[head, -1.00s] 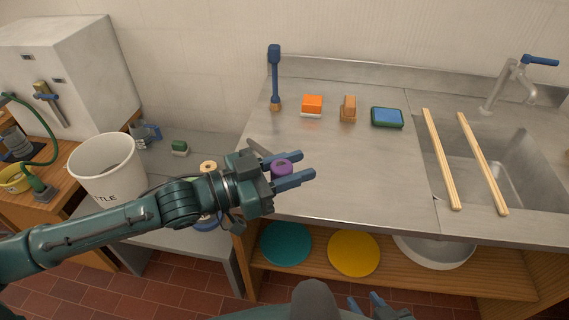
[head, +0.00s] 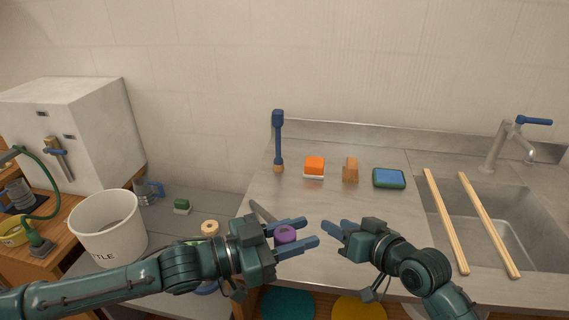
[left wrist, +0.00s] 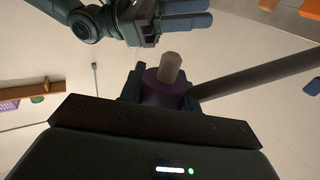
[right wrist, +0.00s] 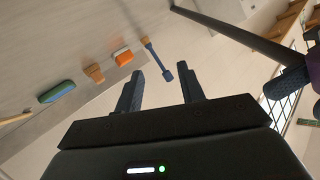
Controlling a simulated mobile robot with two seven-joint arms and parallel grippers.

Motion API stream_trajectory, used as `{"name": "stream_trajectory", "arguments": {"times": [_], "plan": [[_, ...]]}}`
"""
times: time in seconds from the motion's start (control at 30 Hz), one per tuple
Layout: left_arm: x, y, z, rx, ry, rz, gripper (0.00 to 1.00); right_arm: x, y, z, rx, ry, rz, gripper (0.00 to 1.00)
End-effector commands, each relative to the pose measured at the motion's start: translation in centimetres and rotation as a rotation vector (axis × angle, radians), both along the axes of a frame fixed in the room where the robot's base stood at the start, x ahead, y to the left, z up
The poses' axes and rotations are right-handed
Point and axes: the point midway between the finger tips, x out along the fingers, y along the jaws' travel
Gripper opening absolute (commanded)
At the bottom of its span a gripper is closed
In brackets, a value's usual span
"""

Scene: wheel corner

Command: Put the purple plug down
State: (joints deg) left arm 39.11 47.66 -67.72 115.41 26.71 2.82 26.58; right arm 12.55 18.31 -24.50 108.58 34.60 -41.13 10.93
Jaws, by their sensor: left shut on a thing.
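The purple plug (head: 285,234) is between the fingers of my left gripper (head: 296,235), over the left front part of the steel counter. In the left wrist view the dark purple plug (left wrist: 160,90) sits in the jaws with a pale peg standing out of it. My left gripper is shut on it. My right gripper (head: 333,232) is just to the right, its fingers pointing at the left gripper; in the right wrist view its fingers (right wrist: 160,88) are apart with nothing between them. I cannot tell how high the plug is above the counter.
Behind stand a blue-handled brush (head: 278,140), an orange-and-white block (head: 314,167), a brown brush (head: 350,170) and a blue-green sponge (head: 389,178). Two wooden sticks (head: 446,220) span the sink (head: 500,245). A white bucket (head: 107,228) stands left. The middle of the counter (head: 350,205) is clear.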

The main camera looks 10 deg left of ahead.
Motion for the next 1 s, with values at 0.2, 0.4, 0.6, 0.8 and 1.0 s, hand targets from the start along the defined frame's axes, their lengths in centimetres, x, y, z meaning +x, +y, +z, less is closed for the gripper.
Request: {"name": "stream_trajectory", "arguments": {"times": [0.2,0.4,0.6,0.8,1.0], "plan": [[0.0,0.0,0.0,0.0,0.0,0.0,0.0,0.7,7.5,5.4,0.047,0.177,0.2,0.39],[0.0,0.0,0.0,0.0,0.0,0.0,0.0,-0.9,12.3,9.8,-0.028,0.35,0.353,0.39],[0.0,0.0,0.0,0.0,0.0,0.0,0.0,-3.3,14.6,13.5,-0.2,0.516,0.435,0.39],[0.0,0.0,0.0,0.0,0.0,0.0,0.0,-6.2,14.5,16.6,-0.449,0.68,0.417,0.39],[0.0,0.0,0.0,-0.001,0.0,0.0,0.0,-8.5,12.7,19.3,-0.7,0.812,0.298,0.39]]}}
